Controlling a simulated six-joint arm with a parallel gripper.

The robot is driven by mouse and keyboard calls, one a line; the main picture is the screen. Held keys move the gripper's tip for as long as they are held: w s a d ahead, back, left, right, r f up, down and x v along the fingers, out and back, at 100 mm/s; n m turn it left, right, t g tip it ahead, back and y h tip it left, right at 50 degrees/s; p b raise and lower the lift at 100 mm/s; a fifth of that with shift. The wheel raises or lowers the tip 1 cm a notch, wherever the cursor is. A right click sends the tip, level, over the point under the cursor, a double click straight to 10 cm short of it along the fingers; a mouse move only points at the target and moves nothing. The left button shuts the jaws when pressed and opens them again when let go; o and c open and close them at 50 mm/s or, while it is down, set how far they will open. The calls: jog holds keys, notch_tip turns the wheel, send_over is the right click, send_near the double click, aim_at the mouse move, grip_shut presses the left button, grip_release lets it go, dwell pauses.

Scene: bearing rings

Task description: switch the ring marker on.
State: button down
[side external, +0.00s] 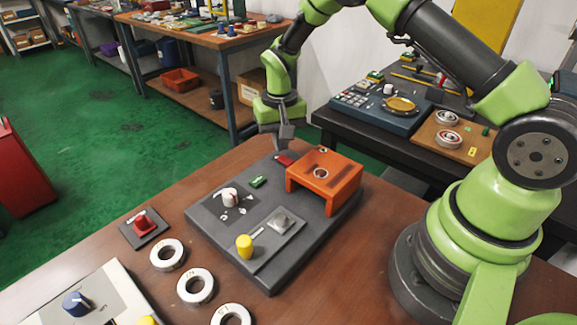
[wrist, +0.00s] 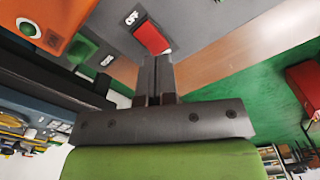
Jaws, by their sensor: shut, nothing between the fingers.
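The ring marker is a dark grey base plate (side external: 222,217) with an orange bridge-shaped housing (side external: 335,180) at its back right. A red rectangular button (side external: 285,158) sits left of the housing; in the wrist view it shows (wrist: 150,38) beside an OFF label (wrist: 131,17). In the wrist view a green button (wrist: 80,48) lies beside the orange housing (wrist: 55,18), near a small label (wrist: 107,60) that seems to read ON. My gripper (side external: 289,148) points down, shut and empty, close to the red button. Whether it touches the button I cannot tell.
The plate also carries a white knob (side external: 230,196), a green block (side external: 258,181) and a yellow knob (side external: 245,246). Metal rings (side external: 195,287) and a red switch on a small plate (side external: 144,224) lie on the wooden table (side external: 112,248). A dark bench (side external: 380,140) stands behind.

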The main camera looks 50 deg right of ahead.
aim_at(281, 156)
jog(key=shift+f, duration=1.25)
dwell(0.6)
jog(key=shift+r, duration=0.1)
jog(key=shift+r, duration=3.45)
